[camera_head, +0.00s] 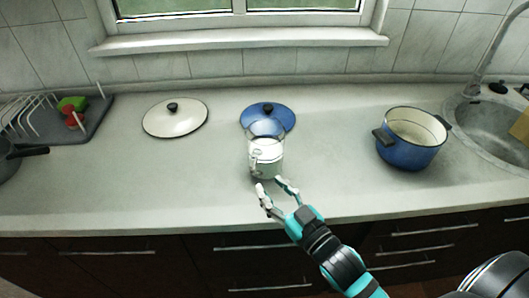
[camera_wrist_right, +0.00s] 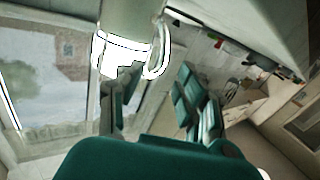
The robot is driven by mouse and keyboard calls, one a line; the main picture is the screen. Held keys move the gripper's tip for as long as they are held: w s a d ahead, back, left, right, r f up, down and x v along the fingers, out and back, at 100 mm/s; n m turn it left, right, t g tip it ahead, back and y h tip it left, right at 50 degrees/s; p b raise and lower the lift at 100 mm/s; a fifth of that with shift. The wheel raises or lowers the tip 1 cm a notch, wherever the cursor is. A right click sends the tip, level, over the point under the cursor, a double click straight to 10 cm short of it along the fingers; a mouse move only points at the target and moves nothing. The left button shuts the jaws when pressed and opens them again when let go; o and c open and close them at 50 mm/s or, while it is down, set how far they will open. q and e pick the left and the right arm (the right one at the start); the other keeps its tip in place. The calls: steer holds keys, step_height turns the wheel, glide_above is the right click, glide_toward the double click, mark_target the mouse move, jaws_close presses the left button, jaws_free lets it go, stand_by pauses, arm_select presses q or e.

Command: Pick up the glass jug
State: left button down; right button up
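The glass jug (camera_head: 265,160) stands upright near the middle of the counter, clear above and whitish lower down, in front of the blue lid (camera_head: 272,113). Its handle is on its near left side. My right gripper (camera_head: 272,183) is open, with its fingertips just in front of the jug's base. In the right wrist view the jug (camera_wrist_right: 122,52) with its handle is beyond the open fingers (camera_wrist_right: 160,95), and nothing is between them. I cannot tell whether a fingertip touches the jug. My left gripper is not in view.
A cream lid (camera_head: 174,119) lies to the left and a blue pot (camera_head: 408,153) stands to the right, beside the sink (camera_head: 480,127). A dish rack (camera_head: 35,118) is at the far left. The counter between the jug and the pot is clear.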

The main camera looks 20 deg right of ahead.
mark_target(254, 171)
steer(key=shift+w+a, duration=0.15)
steer(key=shift+w, duration=0.55)
steer(key=x, duration=0.1)
steer(key=p+x, duration=0.1)
steer(key=x, duration=0.2)
steer(key=shift+a+r, duration=0.3)
steer(key=shift+a, duration=0.05)
steer(key=shift+w+a+f, duration=0.15)
steer(key=shift+w, duration=0.4)
steer(key=shift+s, duration=0.1)
steer(key=shift+c, duration=0.7)
jaws_close()
steer(key=shift+r, duration=0.2)
